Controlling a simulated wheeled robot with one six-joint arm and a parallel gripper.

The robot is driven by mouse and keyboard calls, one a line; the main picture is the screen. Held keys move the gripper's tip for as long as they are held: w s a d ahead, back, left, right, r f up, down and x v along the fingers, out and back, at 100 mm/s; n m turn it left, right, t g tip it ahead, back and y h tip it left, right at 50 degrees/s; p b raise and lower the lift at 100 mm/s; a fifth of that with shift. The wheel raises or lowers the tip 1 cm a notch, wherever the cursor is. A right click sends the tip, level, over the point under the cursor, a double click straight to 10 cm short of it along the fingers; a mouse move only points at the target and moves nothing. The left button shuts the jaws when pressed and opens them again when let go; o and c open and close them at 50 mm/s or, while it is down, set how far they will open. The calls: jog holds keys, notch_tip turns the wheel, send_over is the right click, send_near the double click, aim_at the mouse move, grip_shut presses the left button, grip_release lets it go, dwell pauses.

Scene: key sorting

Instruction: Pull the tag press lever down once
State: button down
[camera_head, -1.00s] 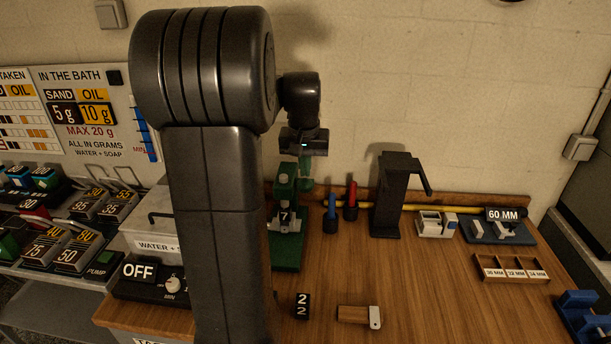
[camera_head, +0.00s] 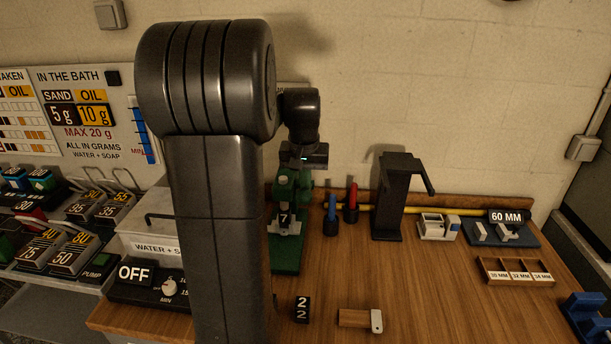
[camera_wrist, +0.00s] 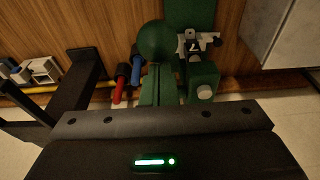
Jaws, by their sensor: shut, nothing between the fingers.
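The green press (camera_head: 286,255) stands on the wooden bench behind my arm, with a plate marked 7 on its front. It also shows in the wrist view (camera_wrist: 190,15), with a round green knob (camera_wrist: 156,41) beside the plate. My gripper (camera_head: 303,163) is just above the press's green upper part in the head view. It is shut and holds nothing. Its dark body fills the bottom of the wrist view. The fingertips are not clearly seen, so I cannot tell whether they touch the press.
A red and a blue handled tool (camera_head: 331,215) stand just right of the press. A black stand with a side arm (camera_head: 392,205) is farther right. A grey bath box (camera_head: 140,245) is on the left. The front middle bench holds a 2 block (camera_head: 302,310) and a wooden-handled piece (camera_head: 355,318).

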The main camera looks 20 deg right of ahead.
jog(key=shift+f+b, duration=1.55)
jog(key=shift+f, duration=1)
jog(key=shift+r, duration=0.2)
notch_tip(320, 180, up, 6)
jog(key=p, duration=0.5)
jog(key=shift+w+r+p, duration=0.1)
jog(key=shift+r+p, duration=0.05)
jog(key=shift+p, duration=0.2)
notch_tip(320, 180, up, 2)
jog(key=shift+r+p, duration=0.15)
jog(key=shift+p, duration=0.65)
notch_tip(320, 180, up, 6)
jog(key=p, duration=0.5)
jog(key=shift+a+r, duration=0.1)
